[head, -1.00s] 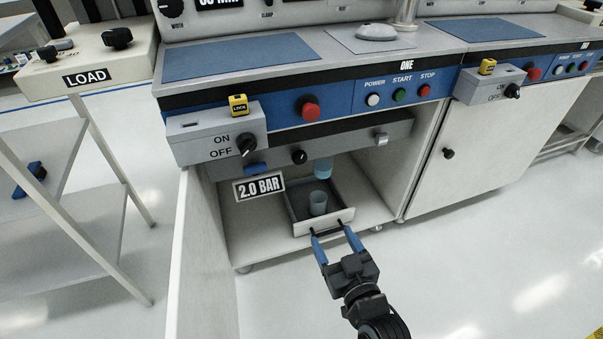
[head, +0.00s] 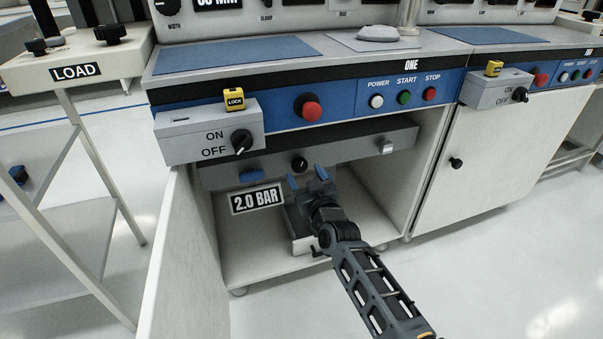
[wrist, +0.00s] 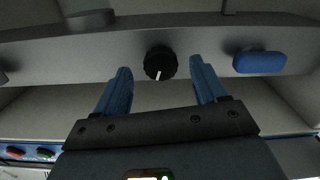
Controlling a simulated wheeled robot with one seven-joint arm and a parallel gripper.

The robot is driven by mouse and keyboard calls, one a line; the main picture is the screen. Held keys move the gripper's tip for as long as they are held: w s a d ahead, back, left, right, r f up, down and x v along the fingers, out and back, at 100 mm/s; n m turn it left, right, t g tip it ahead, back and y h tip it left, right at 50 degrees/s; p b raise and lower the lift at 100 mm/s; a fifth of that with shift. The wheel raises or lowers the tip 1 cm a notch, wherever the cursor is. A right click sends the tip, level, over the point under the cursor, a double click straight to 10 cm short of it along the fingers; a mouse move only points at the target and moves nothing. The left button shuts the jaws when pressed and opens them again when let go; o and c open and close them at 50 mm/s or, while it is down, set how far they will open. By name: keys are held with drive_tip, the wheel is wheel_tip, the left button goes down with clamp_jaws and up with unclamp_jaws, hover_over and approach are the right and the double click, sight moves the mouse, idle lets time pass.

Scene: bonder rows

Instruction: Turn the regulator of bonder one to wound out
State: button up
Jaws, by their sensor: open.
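Bonder one (head: 411,58) stands in front of me with its lower cabinet open. A black round knob (head: 300,163), which looks like the regulator, sits on the grey panel under the worktop, above the 2.0 BAR sign (head: 257,199). In the wrist view the knob (wrist: 160,63) bears a white mark pointing toward the bottom of the picture, slightly left. My gripper (head: 307,178) is open just below and in front of the knob. In the wrist view its blue fingers (wrist: 161,68) stand on either side of the knob, apart from it, with nothing held.
A blue part (head: 251,175) sits left of the knob on the panel. Above left is a grey ON/OFF switch box (head: 180,140) with a yellow LOCK tag (head: 235,102). The open door (head: 173,265) is at left.

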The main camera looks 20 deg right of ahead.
sight(301, 169)
drive_tip(key=shift+w+b, duration=0.4)
drive_tip(key=shift+w, duration=1.25)
drive_tip(key=shift+c, duration=0.3)
drive_tip(key=c, duration=1)
